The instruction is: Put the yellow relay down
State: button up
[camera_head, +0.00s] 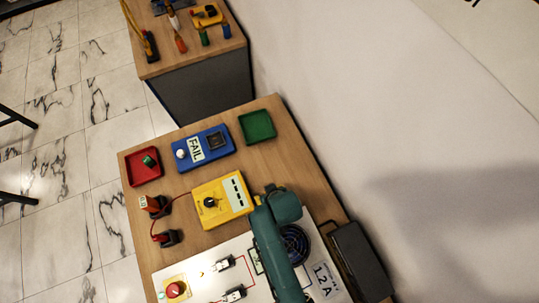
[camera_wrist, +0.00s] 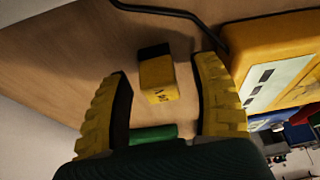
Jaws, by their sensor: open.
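The yellow relay (camera_wrist: 157,80) is a small block with dark marking on its face and a black part at its far end. In the wrist view it appears to rest on the bare wooden bench top. My gripper (camera_wrist: 164,72) is open, with one yellow ribbed finger on each side of the relay. Gaps show between both fingers and the relay. In the head view my teal arm covers this part of the bench, and neither the relay nor the fingertips can be made out.
The yellow meter (camera_head: 222,198) is close to my right finger in the wrist view (camera_wrist: 282,55). A red tray (camera_head: 131,170) holding a green piece, a blue FAIL box (camera_head: 216,151) and an empty green tray (camera_head: 257,124) stand behind. A black box (camera_head: 358,262) sits at the right edge.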

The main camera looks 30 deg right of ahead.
jog(key=shift+c, duration=0.3)
grip_shut()
